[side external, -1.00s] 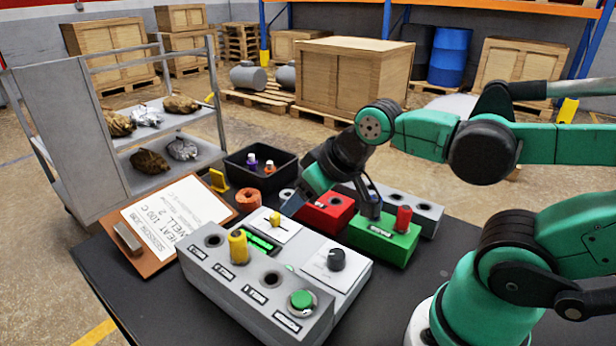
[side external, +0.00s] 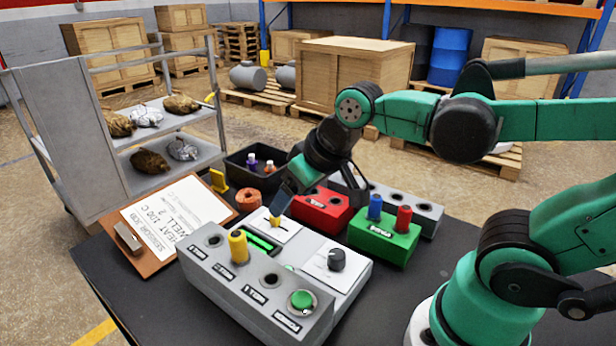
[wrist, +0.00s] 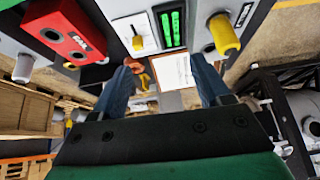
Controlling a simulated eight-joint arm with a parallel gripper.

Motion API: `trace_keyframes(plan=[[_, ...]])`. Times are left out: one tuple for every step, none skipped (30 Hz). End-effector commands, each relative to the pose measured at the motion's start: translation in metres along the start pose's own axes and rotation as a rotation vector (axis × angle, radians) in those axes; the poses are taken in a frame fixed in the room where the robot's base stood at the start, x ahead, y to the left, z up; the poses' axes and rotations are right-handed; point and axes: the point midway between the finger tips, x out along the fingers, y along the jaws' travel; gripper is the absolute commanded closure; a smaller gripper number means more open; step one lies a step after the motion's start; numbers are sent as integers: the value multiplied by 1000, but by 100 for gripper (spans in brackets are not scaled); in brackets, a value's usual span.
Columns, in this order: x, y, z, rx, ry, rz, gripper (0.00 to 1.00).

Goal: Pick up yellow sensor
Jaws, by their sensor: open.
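The yellow sensor (side external: 238,247) is an upright yellow cylinder seated in a well on the sloped front of the grey control box (side external: 228,290). It also shows in the wrist view (wrist: 224,34) at the upper right. My gripper (side external: 281,204) is tilted down and to the left above the back of the box, near the small yellow-tipped lever (side external: 275,220). Its blue fingers (wrist: 164,82) are apart with nothing between them. The sensor is beyond the right finger in the wrist view, clear of both fingers.
A green block (side external: 384,244) holds a blue sensor (side external: 375,207) and a red sensor (side external: 403,219). A red block (side external: 320,210) stands behind the box. A clipboard (side external: 150,255), an orange ring (side external: 248,199) and a black bin (side external: 235,168) lie to the left and back.

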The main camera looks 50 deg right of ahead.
Motion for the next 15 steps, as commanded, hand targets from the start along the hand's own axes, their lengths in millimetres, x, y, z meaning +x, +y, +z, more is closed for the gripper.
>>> trace_keyframes(plan=[[-1, -8, -8, 7, -48, -10, 31], [-1, -13, -12, 16, -84, -14, 31], [-2, -20, -17, 28, -135, -16, 31], [-1, -26, -20, 37, -173, -17, 31], [-1, -31, -24, 46, -212, -15, 31], [0, -39, -28, 57, -262, -11, 31], [1, -44, -30, 63, -297, -6, 31], [2, -49, -33, 71, -331, 0, 31], [3, -56, -35, 79, -373, 9, 31], [4, -60, -37, 85, -401, 17, 31], [5, -65, -38, 89, -426, 24, 31], [6, -69, -39, 95, -455, 34, 31], [7, -72, -40, 99, -473, 40, 31], [8, -75, -41, 102, -489, 46, 31], [9, -78, -41, 105, -504, 53, 31]])
